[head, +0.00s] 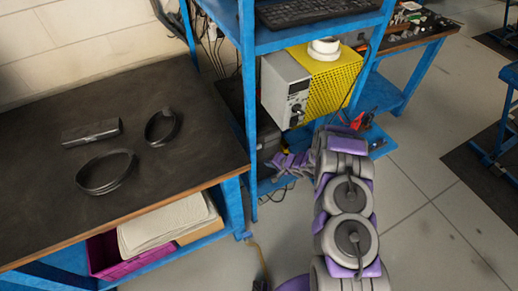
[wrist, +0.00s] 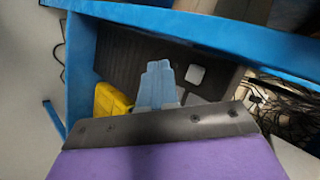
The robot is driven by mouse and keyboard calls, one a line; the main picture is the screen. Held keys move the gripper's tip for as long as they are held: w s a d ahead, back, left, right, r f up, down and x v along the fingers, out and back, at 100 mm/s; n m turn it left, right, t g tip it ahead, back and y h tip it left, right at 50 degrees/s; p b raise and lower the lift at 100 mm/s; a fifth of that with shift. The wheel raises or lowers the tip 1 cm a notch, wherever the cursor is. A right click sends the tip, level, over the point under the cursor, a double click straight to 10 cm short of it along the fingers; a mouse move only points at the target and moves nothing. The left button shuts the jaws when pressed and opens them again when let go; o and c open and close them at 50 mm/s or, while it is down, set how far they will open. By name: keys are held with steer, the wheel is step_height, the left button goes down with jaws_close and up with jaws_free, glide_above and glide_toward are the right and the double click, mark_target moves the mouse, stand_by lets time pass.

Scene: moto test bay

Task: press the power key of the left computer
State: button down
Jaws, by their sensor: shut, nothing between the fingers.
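In the wrist view my gripper (wrist: 157,68) is shut and empty, its pale blue-grey fingers pressed together. They point at a dark ridged panel (wrist: 125,62) inside a blue frame, which may be a computer case. A small whitish square (wrist: 195,75) is on or in front of that panel, just right of the fingertips; I cannot tell whether it is the power key. I cannot tell whether the fingers touch the panel. In the head view my arm reaches to the low part of the blue rack, and a dark box (head: 231,97) stands behind its post.
The blue rack (head: 247,80) has posts and shelf edges close around my arm. A grey instrument (head: 285,88) with a yellow mesh side stands on it. A yellow object (wrist: 112,100) is left of my fingers, and tangled cables (wrist: 285,110) are at right. Open floor (head: 430,215) lies right.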

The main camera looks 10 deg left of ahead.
steer(key=shift+w+a+p, duration=0.15)
steer(key=shift+w+a, duration=0.4)
steer(key=shift+w, duration=0.25)
steer(key=shift+w+a+p, duration=0.1)
steer(key=shift+w+a, duration=0.4)
steer(key=shift+w, duration=0.35)
steer(key=shift+w+a+p, duration=0.15)
steer(key=shift+w+a, duration=0.4)
steer(key=shift+w, duration=0.25)
steer(key=shift+w+a+r, duration=0.1)
steer(key=shift+w+a, duration=0.1)
steer(key=shift+w, duration=0.05)
steer(key=shift+w+a, duration=0.25)
steer(key=shift+w, duration=0.2)
stand_by(1.3)
steer(key=shift+s+d+p, duration=0.3)
steer(key=shift+s+d, duration=0.2)
steer(key=shift+s, duration=0.3)
steer(key=shift+s+d+p, duration=0.35)
steer(key=shift+s+d, duration=0.35)
steer(key=shift+s, duration=0.35)
steer(key=shift+s+d+p, duration=0.3)
steer(key=shift+s+d, duration=0.4)
steer(key=shift+s, duration=0.35)
